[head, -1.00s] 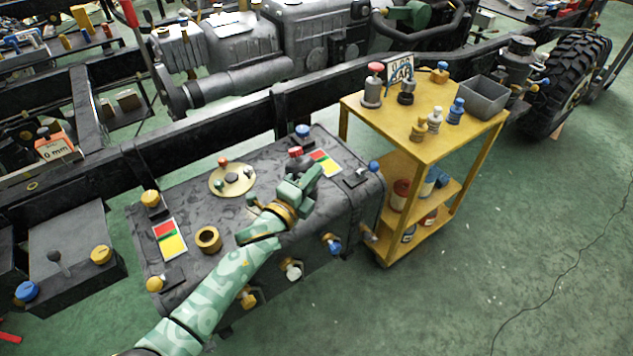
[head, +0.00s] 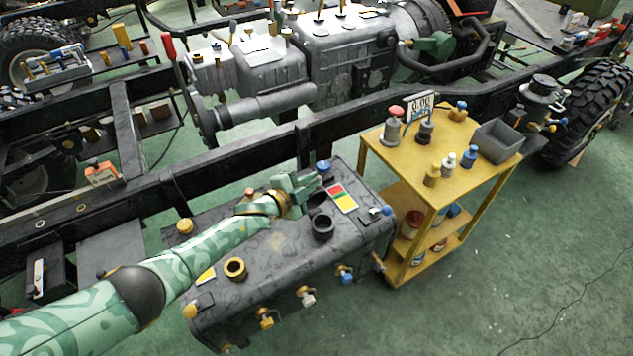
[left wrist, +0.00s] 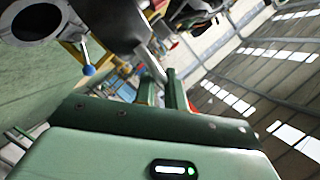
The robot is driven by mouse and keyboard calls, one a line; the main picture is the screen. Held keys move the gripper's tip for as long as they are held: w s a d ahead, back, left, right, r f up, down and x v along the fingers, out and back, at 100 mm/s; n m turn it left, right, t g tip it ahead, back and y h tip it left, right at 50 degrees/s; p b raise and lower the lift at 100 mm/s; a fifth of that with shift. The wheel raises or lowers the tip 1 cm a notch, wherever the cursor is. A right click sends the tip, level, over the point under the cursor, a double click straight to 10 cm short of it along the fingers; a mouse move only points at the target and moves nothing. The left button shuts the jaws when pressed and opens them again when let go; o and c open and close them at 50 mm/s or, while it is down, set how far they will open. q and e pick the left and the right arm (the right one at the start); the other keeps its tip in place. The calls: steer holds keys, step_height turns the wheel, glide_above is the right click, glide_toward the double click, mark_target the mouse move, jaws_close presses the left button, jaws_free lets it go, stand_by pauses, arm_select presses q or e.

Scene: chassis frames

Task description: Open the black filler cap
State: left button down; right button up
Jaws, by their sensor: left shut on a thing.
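The dark tank (head: 285,265) lies along the chassis rail. On its top, a black filler neck (head: 322,228) stands with its round mouth uncovered. The black filler cap (head: 318,198) is tilted up just behind the neck, beside my left gripper (head: 308,184). In the left wrist view the open neck (left wrist: 38,22) shows at the upper left, and the dark cap (left wrist: 112,22) beside it. A grey tab of the cap runs between the fingers of my left gripper (left wrist: 160,88), which is shut on it. My right gripper is out of view.
A blue cap (head: 323,167) stands behind the gripper, and a red-yellow-green label (head: 342,198) lies to its right. A brass neck (head: 235,268) is nearer. A yellow cart (head: 455,165) with bottles stands right of the tank. Green floor is free in front.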

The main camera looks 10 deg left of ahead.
arm_select(q)
steer(key=shift+w+a+f+b, duration=0.4)
steer(key=shift+w+a+b, duration=0.15)
steer(key=shift+w+a, duration=0.2)
steer(key=shift+w+a+f+b, duration=0.4)
steer(key=shift+w+a+b, duration=0.2)
steer(key=shift+w, duration=0.15)
steer(key=shift+f, duration=0.1)
steer(key=c, duration=1.5)
jaws_free()
steer(key=shift+r, duration=0.2)
steer(key=p+v, duration=0.7)
steer(key=v, duration=0.9)
